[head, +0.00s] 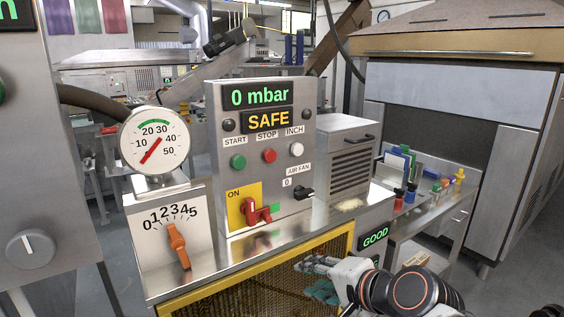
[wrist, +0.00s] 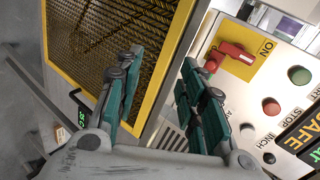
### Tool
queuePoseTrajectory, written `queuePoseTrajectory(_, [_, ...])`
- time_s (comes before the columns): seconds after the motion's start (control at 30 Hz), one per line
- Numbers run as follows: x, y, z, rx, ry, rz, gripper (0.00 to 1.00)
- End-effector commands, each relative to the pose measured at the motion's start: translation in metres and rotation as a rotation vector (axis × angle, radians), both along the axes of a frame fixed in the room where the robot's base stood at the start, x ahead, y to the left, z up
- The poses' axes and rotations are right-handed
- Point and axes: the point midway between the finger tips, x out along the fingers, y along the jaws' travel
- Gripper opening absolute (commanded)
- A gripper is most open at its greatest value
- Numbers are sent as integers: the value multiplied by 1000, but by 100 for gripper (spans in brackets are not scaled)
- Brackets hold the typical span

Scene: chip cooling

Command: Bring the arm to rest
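My gripper (head: 318,278) is in the lower middle of the head view, in front of the yellow-framed mesh guard (head: 345,240). My white and black arm comes in from the bottom right. In the wrist view my gripper (wrist: 165,82) shows two teal-padded fingers spread apart. Nothing is between them. Behind the fingers are the mesh guard (wrist: 105,35) on the left and the control panel (wrist: 285,75) on the right. Whether a finger touches the guard or panel cannot be told.
The control box (head: 262,150) reads 0 mbar and SAFE. It has a red ON switch (head: 252,212) and an AIR FAN knob (head: 304,192). A dial gauge (head: 155,140) and orange lever (head: 178,246) stand left. A side table (head: 425,210) holds small coloured items at right.

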Motion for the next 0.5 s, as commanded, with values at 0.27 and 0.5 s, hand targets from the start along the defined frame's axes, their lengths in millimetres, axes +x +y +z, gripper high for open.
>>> queuePoseTrajectory(0.27, [-68,-72,-21,-666,-37,259,36])
queuePoseTrajectory(0.5, [-110,-122,-27,-1025,-3,435,36])
